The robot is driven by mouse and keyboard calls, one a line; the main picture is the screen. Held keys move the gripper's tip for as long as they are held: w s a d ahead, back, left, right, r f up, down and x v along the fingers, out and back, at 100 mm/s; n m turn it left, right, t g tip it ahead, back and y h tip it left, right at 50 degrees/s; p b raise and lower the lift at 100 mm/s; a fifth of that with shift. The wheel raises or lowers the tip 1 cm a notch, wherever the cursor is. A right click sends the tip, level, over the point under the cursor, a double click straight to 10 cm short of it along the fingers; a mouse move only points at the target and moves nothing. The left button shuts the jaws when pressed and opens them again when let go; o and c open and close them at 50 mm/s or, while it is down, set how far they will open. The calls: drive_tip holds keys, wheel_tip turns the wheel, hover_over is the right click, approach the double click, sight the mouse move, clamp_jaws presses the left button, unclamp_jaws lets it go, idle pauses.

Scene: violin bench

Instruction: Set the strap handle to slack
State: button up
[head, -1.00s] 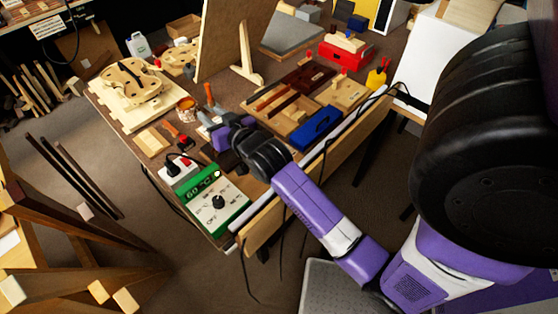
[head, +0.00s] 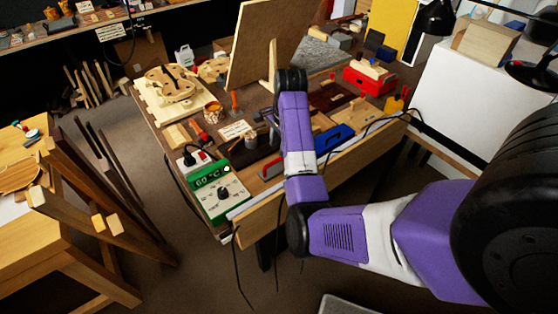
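I cannot pick out the strap handle for certain. The workbench (head: 152,112) holds a pale violin body (head: 172,85) on a light wooden board at its far left, with small parts too small to read. My arm (head: 295,130) reaches up over the middle of the bench and ends in a dark joint in front of the upright wooden panel. My gripper is hidden behind that joint, so neither its fingers nor anything in them shows.
A green control box (head: 211,193) reading 60 °C stands at the bench's near left corner. A blue tool (head: 334,139) and a red toolbox (head: 369,79) lie right of my arm. An upright wooden panel (head: 255,45) stands at the back. Cables (head: 238,265) hang off the front edge.

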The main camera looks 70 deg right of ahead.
sight(275, 161)
drive_tip(key=shift+w+d+f, duration=0.1)
drive_tip(key=shift+w+f, duration=0.1)
drive_tip(key=shift+f, duration=1.05)
drive_tip(key=shift+w+d+f, duration=0.15)
drive_tip(key=shift+w+f, duration=0.1)
drive_tip(key=shift+f, duration=1.05)
drive_tip(key=shift+w+d+f, duration=0.1)
drive_tip(key=shift+w+f, duration=0.1)
drive_tip(key=shift+f, duration=1.05)
clamp_jaws()
